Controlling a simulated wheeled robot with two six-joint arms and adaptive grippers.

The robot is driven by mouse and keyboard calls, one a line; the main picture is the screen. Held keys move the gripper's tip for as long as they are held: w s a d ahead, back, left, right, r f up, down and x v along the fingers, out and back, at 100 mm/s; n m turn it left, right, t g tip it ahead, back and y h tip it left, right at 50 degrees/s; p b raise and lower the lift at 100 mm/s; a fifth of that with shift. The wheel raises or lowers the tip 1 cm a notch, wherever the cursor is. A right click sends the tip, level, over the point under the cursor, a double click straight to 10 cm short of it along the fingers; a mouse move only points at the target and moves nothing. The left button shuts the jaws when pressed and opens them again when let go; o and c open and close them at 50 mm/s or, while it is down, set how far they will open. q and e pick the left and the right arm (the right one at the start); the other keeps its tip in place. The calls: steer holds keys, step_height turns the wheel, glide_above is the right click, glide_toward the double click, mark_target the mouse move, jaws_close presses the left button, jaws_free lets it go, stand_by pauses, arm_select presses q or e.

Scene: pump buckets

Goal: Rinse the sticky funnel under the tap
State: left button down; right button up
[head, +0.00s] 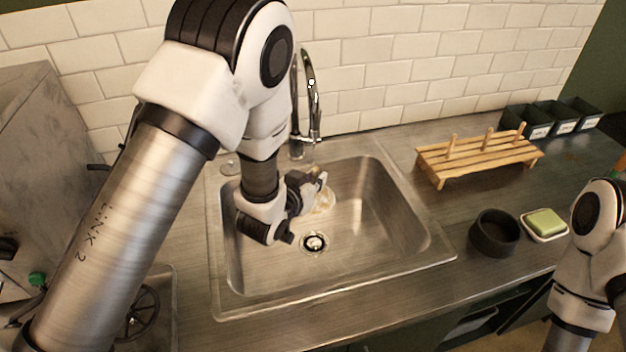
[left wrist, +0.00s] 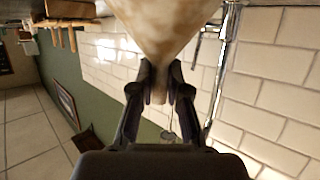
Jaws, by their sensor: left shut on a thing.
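The funnel (head: 323,201) is whitish with brown smears and is held inside the sink basin (head: 375,200), behind the drain. It also shows large at the top of the left wrist view (left wrist: 158,25), its narrow stem between my fingers. My left gripper (head: 312,188) is shut on the funnel; its fingertips also show in the left wrist view (left wrist: 160,80). The chrome tap (head: 313,95) stands at the back of the sink, behind my left gripper. No water stream is visible. Of my right arm, only links show at the right edge; its gripper is out of view.
A wooden peg rack (head: 478,160) stands on the counter right of the sink. A dark round bowl (head: 494,233) and a green sponge on a dish (head: 545,224) sit in front of it. Dark bins (head: 555,118) line the back right. Counter between sink and bowl is clear.

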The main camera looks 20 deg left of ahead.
arm_select(q)
steer(key=shift+w+d, duration=0.1)
steer(key=shift+d, duration=0.15)
steer(key=shift+w+d, duration=0.2)
steer(key=shift+w, duration=0.2)
steer(key=shift+s+a, duration=0.1)
steer(key=shift+s+a, duration=0.2)
steer(key=shift+s, duration=0.25)
